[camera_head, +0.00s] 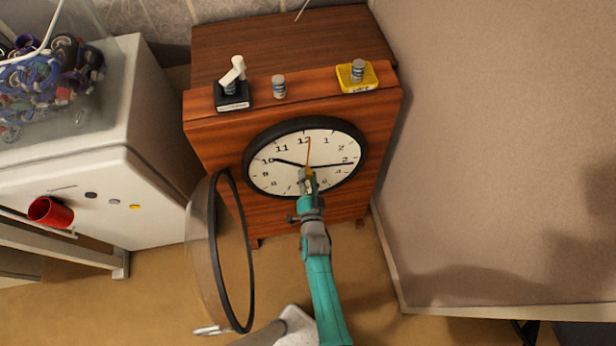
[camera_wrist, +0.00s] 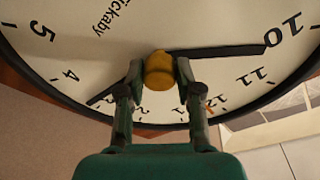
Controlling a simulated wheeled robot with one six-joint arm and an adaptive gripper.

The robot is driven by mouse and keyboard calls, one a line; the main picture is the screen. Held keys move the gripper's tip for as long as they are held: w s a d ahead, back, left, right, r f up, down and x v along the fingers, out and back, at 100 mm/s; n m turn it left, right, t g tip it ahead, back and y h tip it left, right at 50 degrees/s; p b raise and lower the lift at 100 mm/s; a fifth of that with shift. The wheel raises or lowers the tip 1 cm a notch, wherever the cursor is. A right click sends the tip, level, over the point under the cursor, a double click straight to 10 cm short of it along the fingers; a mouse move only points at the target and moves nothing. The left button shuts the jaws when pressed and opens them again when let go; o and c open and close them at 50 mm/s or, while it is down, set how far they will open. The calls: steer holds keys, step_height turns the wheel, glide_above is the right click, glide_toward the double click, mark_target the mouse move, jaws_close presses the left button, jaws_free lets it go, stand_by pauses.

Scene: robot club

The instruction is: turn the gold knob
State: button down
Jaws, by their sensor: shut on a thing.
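The gold knob (camera_wrist: 159,71) sits at the centre of a white clock face (camera_head: 271,173) with black numerals and a black rim. In the wrist view my gripper (camera_wrist: 158,74) has one finger on each side of the knob and is shut on it. In the head view my gripper (camera_head: 307,178) reaches the clock's centre from below and hides most of the knob. The black hands point near 10 and between 2 and 3. A thin orange hand points near 12.
The clock's round glass cover (camera_head: 205,245) hangs open at the left. On the wooden cabinet (camera_head: 290,45) stand a black block (camera_head: 232,102), a small grey cylinder (camera_head: 279,87) and a yellow block (camera_head: 357,78). A white cabinet with a red cup (camera_head: 50,212) is at left; a wall is at right.

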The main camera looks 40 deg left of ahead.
steer(key=m, duration=0.5)
steer(key=shift+r+m+h, duration=0.1)
steer(key=shift+m+h, duration=0.3)
steer(key=shift+m+g, duration=0.5)
steer(key=shift+m, duration=1.7)
steer(key=c, duration=0.8)
jaws_free()
steer(key=shift+w, duration=0.1)
steer(key=shift+o, duration=0.2)
steer(key=v, duration=1.2)
steer(key=shift+r, duration=0.1)
